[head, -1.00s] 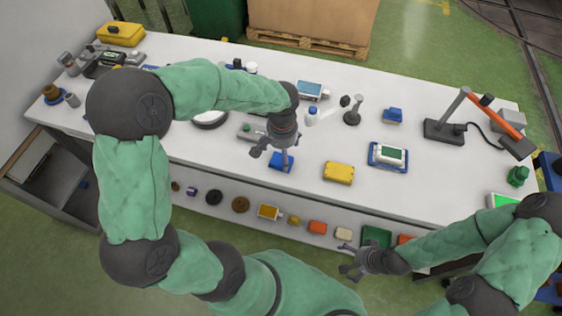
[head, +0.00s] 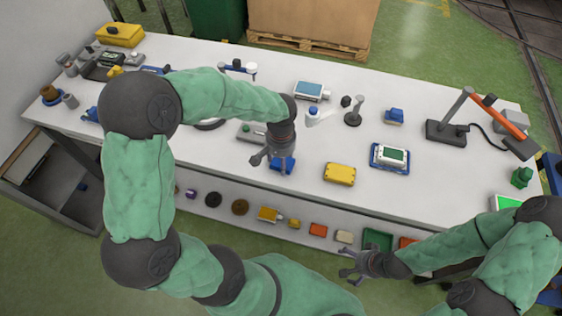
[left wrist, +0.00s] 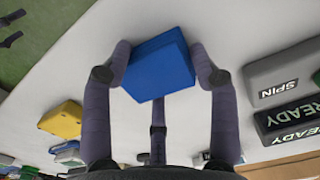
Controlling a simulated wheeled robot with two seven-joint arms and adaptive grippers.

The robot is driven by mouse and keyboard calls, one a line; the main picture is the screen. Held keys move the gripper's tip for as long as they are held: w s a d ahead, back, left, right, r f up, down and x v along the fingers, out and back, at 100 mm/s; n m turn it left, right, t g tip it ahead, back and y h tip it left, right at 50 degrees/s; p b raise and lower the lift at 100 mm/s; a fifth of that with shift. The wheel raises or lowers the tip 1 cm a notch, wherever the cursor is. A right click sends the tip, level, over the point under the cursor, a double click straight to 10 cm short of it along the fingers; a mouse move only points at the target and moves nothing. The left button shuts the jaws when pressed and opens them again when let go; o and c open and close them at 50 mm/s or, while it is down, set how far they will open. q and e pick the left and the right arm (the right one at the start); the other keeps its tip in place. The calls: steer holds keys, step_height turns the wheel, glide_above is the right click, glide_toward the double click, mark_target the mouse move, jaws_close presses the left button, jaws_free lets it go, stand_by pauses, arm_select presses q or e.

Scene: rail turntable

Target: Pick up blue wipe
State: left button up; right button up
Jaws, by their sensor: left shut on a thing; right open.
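The blue wipe is a flat blue block (left wrist: 158,66) between the fingers of my left gripper (left wrist: 161,66) in the left wrist view. The fingers press on its two sides, and the white worktop shows close around it. In the head view the blue wipe (head: 283,166) shows just beneath my left gripper (head: 270,162), partly hidden by the fingers. I cannot tell whether it is clear of the worktop. My right gripper (head: 352,264) is open and empty in front of the table's near edge.
On the white table (head: 230,185), a yellow box (head: 340,173) and a blue tray with a white-green device (head: 389,157) lie to the right. A white bottle (head: 312,117) and a dark stand (head: 353,117) are behind.

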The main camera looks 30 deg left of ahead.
arm_select(q)
steer(key=shift+r, duration=0.5)
step_height(320, 180, up, 2)
steer(key=shift+r+p, duration=0.1)
steer(key=shift+p, duration=0.4)
steer(key=s+d+r+p, duration=0.3)
steer(key=d+r, duration=0.6)
steer(key=d, duration=0.4)
steer(key=shift+s+d+r+p, duration=0.3)
steer(key=shift+s+r+p, duration=0.05)
steer(key=shift+s, duration=0.1)
steer(key=shift+o, duration=0.2)
steer(key=shift+c, duration=0.6)
